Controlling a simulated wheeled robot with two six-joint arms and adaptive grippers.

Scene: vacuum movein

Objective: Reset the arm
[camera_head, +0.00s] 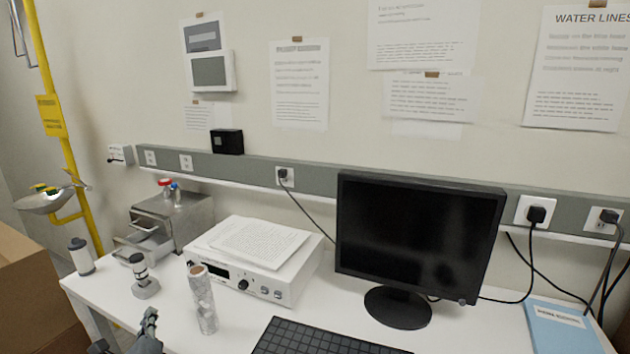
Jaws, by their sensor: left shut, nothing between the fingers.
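My left gripper (149,322) shows at the bottom of the head view, left of centre. Its fingers are dark grey and shut, with nothing visible between them. It is at the front of the white table (240,322), a little left of a foil-wrapped cylinder (203,300), and looks apart from it. Most of the left arm is cut off by the lower edge. My right gripper is not in view.
A small grey stand (146,288) is behind the gripper. A white instrument (275,284) with papers, a metal drawer box (190,222), a monitor (418,235), a keyboard (320,338) and a blue folder (563,328) occupy the table. A cardboard box (35,300) stands left.

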